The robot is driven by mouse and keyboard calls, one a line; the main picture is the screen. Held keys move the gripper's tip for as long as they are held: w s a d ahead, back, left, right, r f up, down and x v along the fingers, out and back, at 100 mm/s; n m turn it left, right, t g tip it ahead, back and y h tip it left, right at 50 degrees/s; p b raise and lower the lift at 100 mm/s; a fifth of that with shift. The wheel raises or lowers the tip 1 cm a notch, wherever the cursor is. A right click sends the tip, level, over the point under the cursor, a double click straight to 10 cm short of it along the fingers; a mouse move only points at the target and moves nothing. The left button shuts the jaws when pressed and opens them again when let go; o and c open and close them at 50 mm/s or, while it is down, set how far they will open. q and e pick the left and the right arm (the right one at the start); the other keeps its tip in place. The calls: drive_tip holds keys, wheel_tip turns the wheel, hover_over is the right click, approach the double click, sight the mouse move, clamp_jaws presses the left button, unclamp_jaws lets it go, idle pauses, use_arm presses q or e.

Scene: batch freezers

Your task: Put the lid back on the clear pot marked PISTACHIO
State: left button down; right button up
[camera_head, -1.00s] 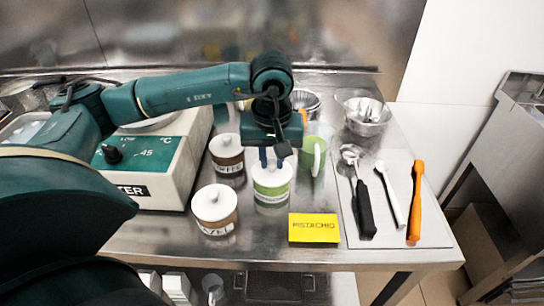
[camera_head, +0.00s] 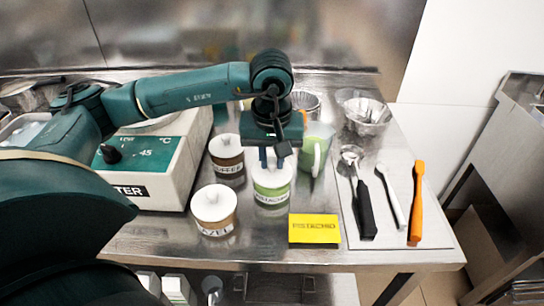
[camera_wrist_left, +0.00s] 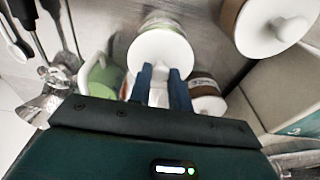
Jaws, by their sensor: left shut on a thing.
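The clear pot marked PISTACHIO (camera_head: 271,191) stands on the steel table with green contents and a green label. It also shows in the left wrist view (camera_wrist_left: 160,22). A white lid (camera_head: 268,172) sits at its mouth; whether it is fully seated I cannot tell. My left gripper (camera_head: 273,157) points down over the pot and is shut on the lid's knob. In the left wrist view its blue fingers (camera_wrist_left: 160,75) reach the white lid (camera_wrist_left: 160,50), and they hide the knob. My right gripper is not in view.
A COFFEE pot (camera_head: 228,168) and a HAZEL pot (camera_head: 215,222), both lidded, stand close on the left. A green jug (camera_head: 314,150) is close on the right. A yellow PISTACHIO card (camera_head: 314,229) lies in front. A tray (camera_head: 386,232) holds a scoop and spatulas.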

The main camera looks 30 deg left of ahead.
use_arm(q)
drive_tip(key=c, duration=0.7)
unclamp_jaws()
drive_tip(key=shift+r, duration=0.1)
drive_tip(key=shift+r+p, duration=0.8)
drive_tip(key=shift+r, duration=0.4)
drive_tip(key=shift+r+p, duration=1.1)
drive_tip(key=shift+r, duration=1.1)
clamp_jaws()
